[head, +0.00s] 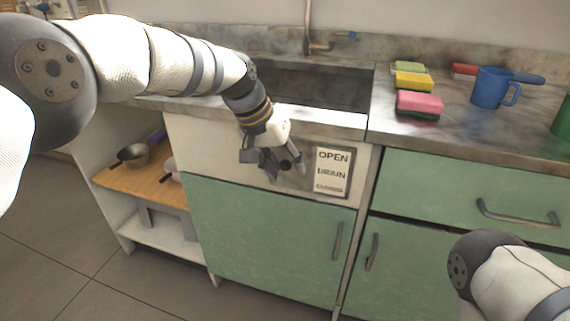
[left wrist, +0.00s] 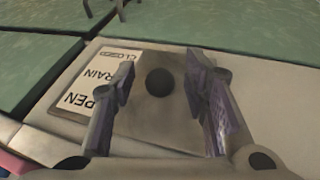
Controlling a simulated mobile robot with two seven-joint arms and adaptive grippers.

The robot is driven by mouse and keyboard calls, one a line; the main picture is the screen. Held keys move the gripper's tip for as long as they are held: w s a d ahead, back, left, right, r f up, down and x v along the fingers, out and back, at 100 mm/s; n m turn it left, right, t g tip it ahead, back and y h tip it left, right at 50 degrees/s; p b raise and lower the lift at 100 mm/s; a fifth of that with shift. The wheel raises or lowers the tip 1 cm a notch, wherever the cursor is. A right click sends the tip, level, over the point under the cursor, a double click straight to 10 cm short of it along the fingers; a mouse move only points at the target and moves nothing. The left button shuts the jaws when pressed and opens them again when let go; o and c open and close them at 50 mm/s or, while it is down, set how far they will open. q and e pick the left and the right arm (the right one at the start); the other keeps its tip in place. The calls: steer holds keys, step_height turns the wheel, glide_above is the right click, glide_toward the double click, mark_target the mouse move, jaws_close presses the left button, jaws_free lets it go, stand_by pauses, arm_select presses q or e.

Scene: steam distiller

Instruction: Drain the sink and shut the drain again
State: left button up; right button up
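The sink (head: 310,88) is a dark basin set in the counter; I cannot tell how much water is in it. On the panel below its front edge is a label (head: 333,172) reading OPEN, DRAIN, CLOSED, also seen upside down in the left wrist view (left wrist: 92,88). Beside it, a round dark knob (left wrist: 159,82) sits on a brown-grey plate (left wrist: 155,120). My left gripper (head: 284,174) is in front of this plate. In the left wrist view its open fingers (left wrist: 165,100) stand on either side of the knob, apart from it. My right gripper is out of view.
A faucet (head: 309,40) stands behind the sink. Green, yellow and pink sponges (head: 419,104) and a blue mug (head: 491,88) are on the counter at right. Green cabinet doors (head: 262,235) with handles lie below. An open shelf (head: 145,180) with a pan is at left.

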arm_select(q)
steer(key=shift+r, duration=0.1)
